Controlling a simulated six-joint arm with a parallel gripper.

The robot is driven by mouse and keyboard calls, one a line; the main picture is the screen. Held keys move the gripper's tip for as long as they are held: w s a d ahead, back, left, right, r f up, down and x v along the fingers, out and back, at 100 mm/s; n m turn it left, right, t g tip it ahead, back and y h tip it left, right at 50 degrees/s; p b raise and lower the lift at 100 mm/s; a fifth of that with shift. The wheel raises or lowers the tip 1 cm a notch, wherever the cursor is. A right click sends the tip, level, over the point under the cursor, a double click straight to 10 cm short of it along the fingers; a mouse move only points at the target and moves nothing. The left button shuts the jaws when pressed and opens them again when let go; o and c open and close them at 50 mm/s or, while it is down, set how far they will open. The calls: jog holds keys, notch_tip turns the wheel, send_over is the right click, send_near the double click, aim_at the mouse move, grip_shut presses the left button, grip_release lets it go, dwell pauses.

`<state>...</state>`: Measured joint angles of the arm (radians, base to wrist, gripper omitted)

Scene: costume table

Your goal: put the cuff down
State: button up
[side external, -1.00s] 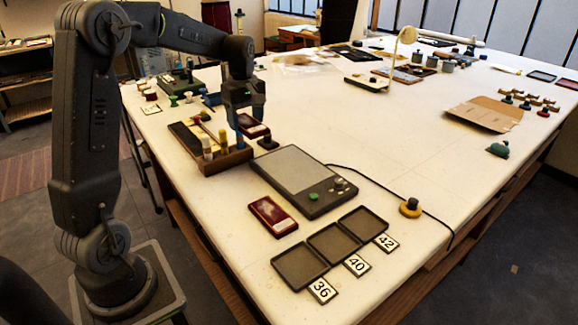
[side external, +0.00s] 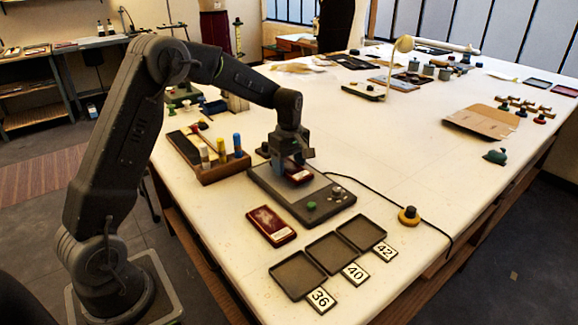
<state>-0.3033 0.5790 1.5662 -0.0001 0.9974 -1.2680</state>
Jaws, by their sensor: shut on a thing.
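My gripper (side external: 294,160) is shut on a small dark red piece with a pale label, which I take for the cuff (side external: 300,176). It is over the back part of a flat grey scale-like device (side external: 318,201) with a green knob. The jaws hide part of the cuff. I cannot tell whether the cuff touches the device's plate or hangs just above it. A similar dark red flat piece (side external: 270,225) with a pale patch lies on the table in front of the device.
Three shallow dark trays (side external: 328,252) stand near the front edge with number cards 36, 40 and 42. A wooden rack (side external: 222,168) with coloured bottles stands left of the device. A black cable runs right past a yellow-based knob (side external: 409,216).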

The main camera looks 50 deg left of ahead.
aim_at(289, 166)
jog(key=shift+f, duration=0.45)
jog(key=o, duration=1)
jog(key=shift+f, duration=0.15)
notch_tip(289, 166, up, 12)
jog(key=s+d+r+m+t, duration=0.1)
jog(key=s+d+r+m, duration=0.2)
jog(key=s+d+r, duration=0.15)
jog(key=s+d+m+t, duration=0.1)
jog(key=s+d+m, duration=0.2)
jog(key=s+m, duration=0.2)
jog(key=s+d+m+t, duration=0.2)
jog(key=s+m, duration=0.3)
jog(key=s, duration=0.5)
jog(key=s+d+f+m+t, duration=0.1)
jog(key=s+d+m, duration=0.4)
jog(key=s, duration=0.2)
jog(key=shift+s+t, duration=0.3)
jog(key=shift+s, duration=0.05)
